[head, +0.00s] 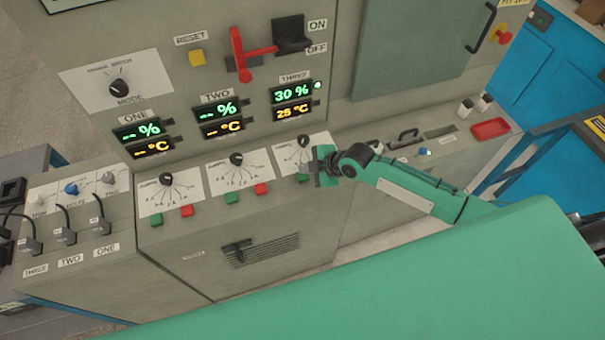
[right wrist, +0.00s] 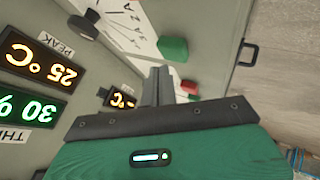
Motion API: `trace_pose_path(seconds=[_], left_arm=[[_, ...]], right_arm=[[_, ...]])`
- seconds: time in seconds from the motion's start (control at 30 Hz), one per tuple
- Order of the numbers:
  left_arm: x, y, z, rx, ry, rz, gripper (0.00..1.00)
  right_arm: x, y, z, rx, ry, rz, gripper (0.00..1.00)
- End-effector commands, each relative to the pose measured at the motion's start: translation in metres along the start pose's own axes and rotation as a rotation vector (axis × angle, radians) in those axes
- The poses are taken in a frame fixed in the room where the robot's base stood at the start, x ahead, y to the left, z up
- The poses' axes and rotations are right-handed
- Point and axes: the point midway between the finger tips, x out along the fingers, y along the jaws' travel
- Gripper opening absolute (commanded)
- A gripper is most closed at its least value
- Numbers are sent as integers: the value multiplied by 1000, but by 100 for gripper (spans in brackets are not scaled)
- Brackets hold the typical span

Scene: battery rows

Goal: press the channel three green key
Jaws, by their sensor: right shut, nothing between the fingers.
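The channel three green key (head: 302,178) sits on the console's sloped panel, below the THREE dial (head: 304,142). In the right wrist view the green key (right wrist: 173,48) shows whole, just beyond the fingertips, and looks apart from them. My right gripper (head: 318,172) is shut and empty, just right of the key; its closed fingers (right wrist: 157,80) also show in the right wrist view. Any red key of channel three is hidden by the gripper in the head view. The THREE display (head: 292,102) reads 30 % and 25 °C. My left gripper is not in view.
Channel two's green key (head: 232,198) and red key (head: 261,189) lie to the left, then channel one's keys (head: 187,211). A red lever (head: 240,55) stands out from the upper panel. A red tray (head: 490,129) lies at the right.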

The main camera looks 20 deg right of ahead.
Motion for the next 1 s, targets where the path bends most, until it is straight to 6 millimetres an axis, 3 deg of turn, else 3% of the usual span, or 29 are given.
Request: trace_pose_path(seconds=[0.57,1.0], left_arm=[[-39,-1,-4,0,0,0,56],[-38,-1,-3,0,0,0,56]], right_arm=[[-34,25,-25,-1,0,0,0],[-35,25,-26,0,0,0,0]])
